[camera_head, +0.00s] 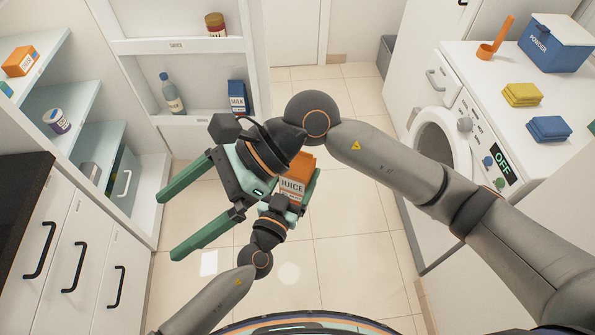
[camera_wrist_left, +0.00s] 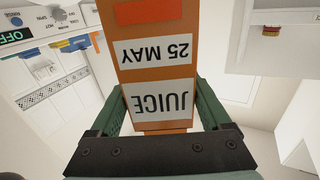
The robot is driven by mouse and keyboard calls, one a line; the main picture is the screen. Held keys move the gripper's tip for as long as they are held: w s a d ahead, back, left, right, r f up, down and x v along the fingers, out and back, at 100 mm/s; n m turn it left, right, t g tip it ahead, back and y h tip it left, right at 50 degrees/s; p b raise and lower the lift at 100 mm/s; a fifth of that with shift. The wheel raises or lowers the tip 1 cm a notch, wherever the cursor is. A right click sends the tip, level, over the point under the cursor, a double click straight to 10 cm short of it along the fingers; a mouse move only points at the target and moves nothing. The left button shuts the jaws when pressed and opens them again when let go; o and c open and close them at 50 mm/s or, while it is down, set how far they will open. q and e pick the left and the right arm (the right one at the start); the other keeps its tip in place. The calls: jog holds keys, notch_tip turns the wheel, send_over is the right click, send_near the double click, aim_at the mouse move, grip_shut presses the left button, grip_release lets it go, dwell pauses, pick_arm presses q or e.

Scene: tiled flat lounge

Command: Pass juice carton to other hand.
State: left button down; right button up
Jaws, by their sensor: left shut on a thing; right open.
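The orange juice carton (camera_head: 301,163) is held by my left gripper (camera_head: 297,180) over the floor, in the middle of the head view. In the left wrist view the carton (camera_wrist_left: 156,75) stands between the two green fingers (camera_wrist_left: 160,108), with its JUICE and 25 MAY labels upside down. My right gripper (camera_head: 170,225) is open and empty, its green fingers spread and pointing left, away from the carton. The right gripper's body and wrist are just left of the carton and hide part of its side in the head view.
Shelves (camera_head: 75,92) and dark-topped drawers (camera_head: 50,245) stand at the left. The tiled floor (camera_head: 345,250) between is clear.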

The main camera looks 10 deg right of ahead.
jog(key=w+d+r+m+t+y, duration=0.35)
jog(key=w+m+t+y, duration=0.2)
jog(key=m, duration=0.35)
jog(key=w+d+r+m+t+y, duration=0.35)
jog(key=w+m, duration=0.35)
jog(key=m, duration=0.3)
jog(key=w+d+f+m+t+h, duration=0.4)
jog(key=d+m+t, duration=0.2)
jog(key=m, duration=0.3)
jog(key=w+d+f+m+t+h, duration=0.4)
jog(key=d+m+t, duration=0.3)
jog(key=m, duration=0.1)
jog(key=s+d+f+m+g+h, duration=0.1)
jog(key=s+d+f+m+h, duration=0.1)
jog(key=d+f+m+h, duration=0.35)
jog(key=s+d+f+m+h, duration=0.25)
jog(key=f+m, duration=0.35)
jog(key=f, duration=0.4)
jog(key=s+d+f+m+g+h, duration=0.1)
jog(key=s+f+m+g+h, duration=0.2)
jog(key=s+f+m+g, duration=0.4)
jog(key=s+f+m, duration=0.1)
jog(key=s+f, duration=0.8)
jog(key=f, duration=0.1)
jog(key=shift+s+d, duration=0.3)
jog(key=shift+m, duration=0.25)
